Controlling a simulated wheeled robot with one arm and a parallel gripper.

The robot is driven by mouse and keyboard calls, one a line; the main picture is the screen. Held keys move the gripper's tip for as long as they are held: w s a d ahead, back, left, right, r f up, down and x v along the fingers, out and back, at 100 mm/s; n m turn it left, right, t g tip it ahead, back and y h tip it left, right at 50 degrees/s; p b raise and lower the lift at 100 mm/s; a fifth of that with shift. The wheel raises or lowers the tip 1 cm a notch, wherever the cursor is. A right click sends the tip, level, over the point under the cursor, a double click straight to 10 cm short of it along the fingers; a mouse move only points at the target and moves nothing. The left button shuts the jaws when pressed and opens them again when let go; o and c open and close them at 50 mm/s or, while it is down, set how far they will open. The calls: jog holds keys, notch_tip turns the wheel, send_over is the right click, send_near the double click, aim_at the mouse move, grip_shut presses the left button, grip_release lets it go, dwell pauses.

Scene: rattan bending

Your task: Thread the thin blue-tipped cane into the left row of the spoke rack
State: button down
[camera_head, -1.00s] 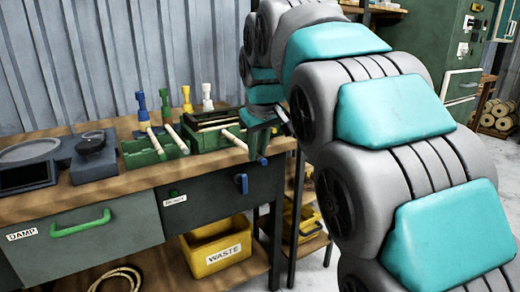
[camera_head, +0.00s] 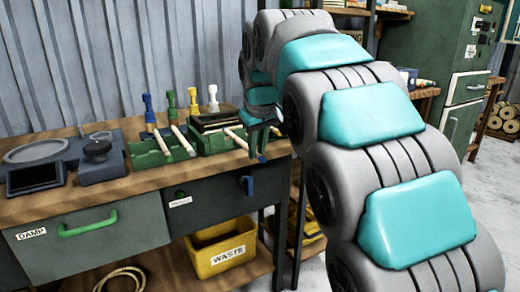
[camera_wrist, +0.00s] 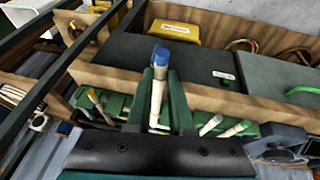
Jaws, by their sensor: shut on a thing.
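My gripper (camera_wrist: 157,100) is shut on a pale thin cane (camera_wrist: 157,92) with a blue tip (camera_wrist: 160,56). My gripper (camera_head: 262,128) is partly hidden by my arm.
Blue, yellow and white pegs (camera_head: 193,100) stand behind the holders. A dark scale-like device (camera_head: 95,150) and a round dish (camera_head: 36,150) stand at left. Drawers and a yellow waste bin (camera_head: 212,262) are below. A corrugated wall closes the back.

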aim_at(240, 140)
jog(key=shift+w+a+f, duration=0.1)
jog(key=shift+w+a, duration=0.2)
jog(key=shift+w, duration=0.15)
jog(key=shift+w+a, duration=0.6)
jog(key=shift+w, duration=0.2)
jog(key=shift+w+a, duration=0.55)
jog(key=shift+w, duration=0.25)
jog(key=shift+w, duration=0.1)
jog(key=shift+w+a, duration=0.55)
jog(key=shift+w, duration=0.25)
jog(key=shift+w+a, duration=0.55)
jog(key=shift+w, duration=0.25)
